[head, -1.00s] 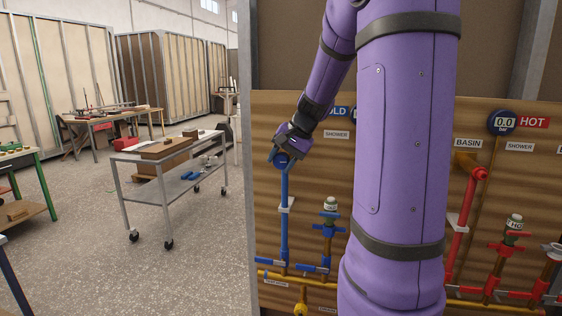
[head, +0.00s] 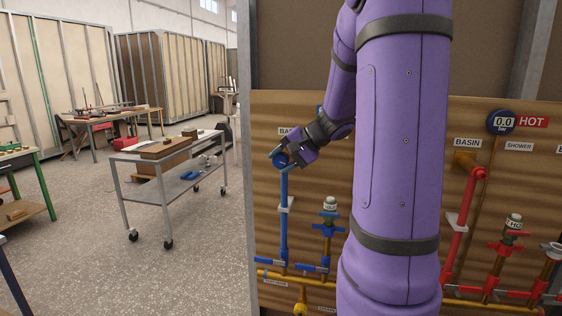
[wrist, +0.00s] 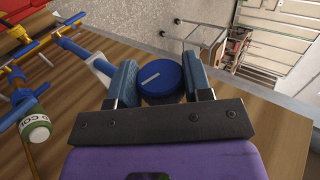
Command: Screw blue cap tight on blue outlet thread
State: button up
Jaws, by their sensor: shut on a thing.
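The blue cap (wrist: 163,78), round with a white line on its face, sits between the two fingers of my gripper (wrist: 160,84) in the wrist view. My gripper is shut on the cap, with a finger on each side. In the head view my gripper (head: 281,158) is at the top end of the upright blue pipe (head: 284,215), and the cap's blue edge shows there. The pipe also shows behind the left finger in the wrist view (wrist: 82,55). The blue outlet thread is hidden behind the cap and fingers, so I cannot tell how far the cap sits on it.
A blue valve (head: 328,230) with a pale-topped fitting stands right of the blue pipe. The red pipe (head: 466,215) is on the right of the wooden panel (head: 300,110). A metal cart (head: 165,160) stands on the left, with open floor before it.

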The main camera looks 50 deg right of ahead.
jog(key=shift+f, duration=0.1)
jog(key=shift+t+y, duration=1.1)
jog(key=shift+t, duration=0.4)
jog(key=shift+f, duration=0.1)
jog(key=shift+f+t+y, duration=0.1)
jog(key=shift+t+y, duration=0.3)
jog(key=shift+t, duration=0.4)
jog(key=shift+t+y, duration=0.4)
jog(key=shift+t, duration=0.3)
jog(key=o, duration=0.8)
